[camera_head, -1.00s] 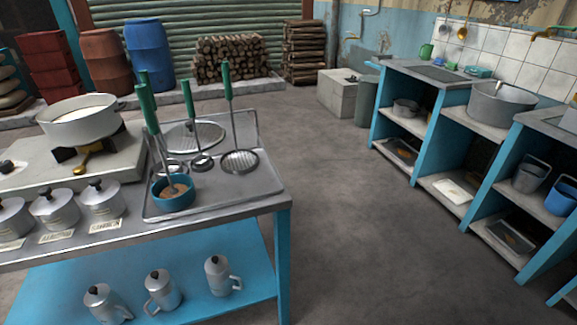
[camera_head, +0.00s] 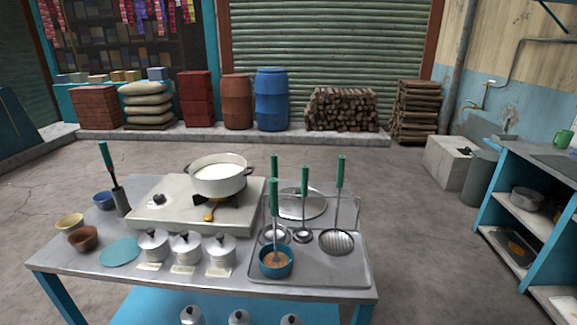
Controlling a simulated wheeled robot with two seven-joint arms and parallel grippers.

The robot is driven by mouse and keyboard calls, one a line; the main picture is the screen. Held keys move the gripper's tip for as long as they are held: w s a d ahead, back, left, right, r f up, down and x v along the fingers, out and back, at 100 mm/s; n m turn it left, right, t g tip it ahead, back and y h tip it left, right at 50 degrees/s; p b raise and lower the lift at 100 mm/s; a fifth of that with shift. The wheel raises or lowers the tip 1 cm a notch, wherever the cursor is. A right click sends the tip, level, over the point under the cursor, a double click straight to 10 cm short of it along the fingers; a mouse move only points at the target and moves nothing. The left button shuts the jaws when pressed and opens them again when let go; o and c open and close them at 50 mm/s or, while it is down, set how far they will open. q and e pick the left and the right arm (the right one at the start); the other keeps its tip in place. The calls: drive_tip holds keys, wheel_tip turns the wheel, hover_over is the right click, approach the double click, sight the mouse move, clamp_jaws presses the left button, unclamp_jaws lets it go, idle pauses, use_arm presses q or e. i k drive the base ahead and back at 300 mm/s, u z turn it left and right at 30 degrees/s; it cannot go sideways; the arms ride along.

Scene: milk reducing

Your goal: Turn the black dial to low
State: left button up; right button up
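A black dial (camera_head: 158,199) sits on top of the white stove (camera_head: 150,216), on its left part. The stove stands on the metal table in front of me. A white pot (camera_head: 218,177) with pale liquid in it stands on the burner at the stove's right side. A brass-coloured knob or valve (camera_head: 209,213) sticks out at the front of the burner. The dial is too small for me to read its setting or any marks. Neither of my grippers is in view.
Several lidded metal canisters (camera_head: 187,248) stand in front of the stove. A metal tray (camera_head: 318,270) with green-handled utensils and a blue bowl (camera_head: 276,262) is at right. Bowls (camera_head: 83,239) stand at left. The floor (camera_head: 430,240) between table and blue shelves is clear.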

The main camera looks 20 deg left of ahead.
sight(157, 197)
drive_tip(key=u, duration=1.4)
